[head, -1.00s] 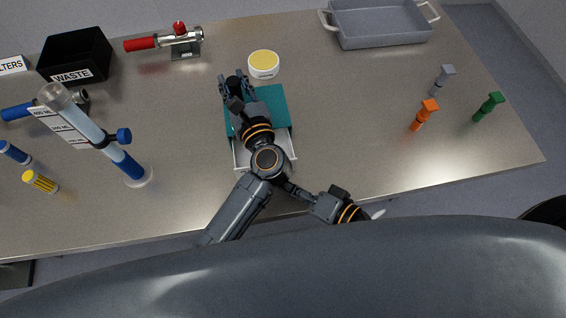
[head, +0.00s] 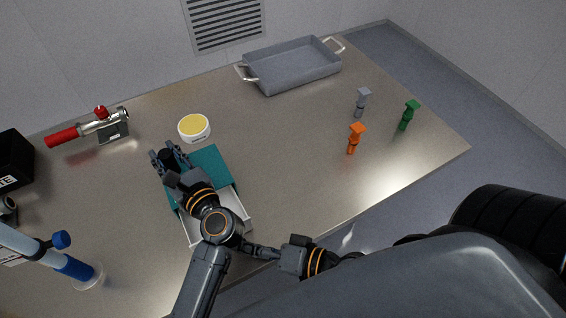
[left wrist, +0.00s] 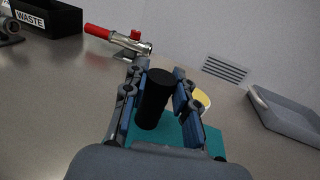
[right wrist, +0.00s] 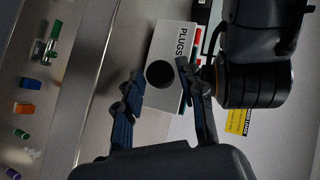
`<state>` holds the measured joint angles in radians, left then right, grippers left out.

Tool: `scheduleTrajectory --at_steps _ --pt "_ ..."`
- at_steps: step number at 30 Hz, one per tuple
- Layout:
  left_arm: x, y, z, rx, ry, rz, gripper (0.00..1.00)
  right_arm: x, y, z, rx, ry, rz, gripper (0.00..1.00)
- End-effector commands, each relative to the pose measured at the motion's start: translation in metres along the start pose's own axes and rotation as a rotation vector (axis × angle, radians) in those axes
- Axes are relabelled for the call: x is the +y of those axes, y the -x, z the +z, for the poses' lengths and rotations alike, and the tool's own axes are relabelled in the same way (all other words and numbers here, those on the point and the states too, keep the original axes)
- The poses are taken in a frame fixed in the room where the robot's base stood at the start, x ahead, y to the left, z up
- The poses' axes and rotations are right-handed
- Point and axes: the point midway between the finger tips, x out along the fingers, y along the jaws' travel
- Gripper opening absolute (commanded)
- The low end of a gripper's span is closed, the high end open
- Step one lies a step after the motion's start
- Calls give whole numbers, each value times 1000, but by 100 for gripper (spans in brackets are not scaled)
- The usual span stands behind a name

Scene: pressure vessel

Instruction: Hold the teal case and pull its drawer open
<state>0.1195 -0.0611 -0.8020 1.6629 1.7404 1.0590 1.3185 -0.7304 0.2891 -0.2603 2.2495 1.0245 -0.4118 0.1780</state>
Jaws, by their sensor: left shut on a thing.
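The teal case (head: 212,160) lies on the table in the head view, its white drawer (head: 238,212) sticking out toward the front edge. My left gripper (head: 166,160) is at the case's far left side. In the left wrist view its fingers close around an upright black cylinder (left wrist: 154,98) over the case (left wrist: 190,138). My right gripper (head: 246,248) comes in from the right beside the drawer's front. The right wrist view shows its fingers either side of a round black end (right wrist: 160,74); whether they grip it is unclear. My left arm hides part of case and drawer.
A white tub with yellow top (head: 194,128) stands just behind the case. A grey tray (head: 292,68) is at the back. A blue-filled cylinder (head: 72,266) is at front left.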

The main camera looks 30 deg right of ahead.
Motion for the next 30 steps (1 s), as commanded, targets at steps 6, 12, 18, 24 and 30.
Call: scheduleTrajectory --at_steps 6,12,18,24,30 --pt "0 0 0 0 1 -1 0 1 19 1 -4 3 4 39" --pt "0 0 0 0 1 -1 0 1 48 2 -7 3 4 39" --pt "0 0 0 0 1 -1 0 1 70 2 -8 4 3 39" --pt "0 0 0 0 1 -1 0 0 84 2 -8 4 -1 39" --pt "0 0 0 0 1 -1 0 1 99 1 -7 2 4 39"
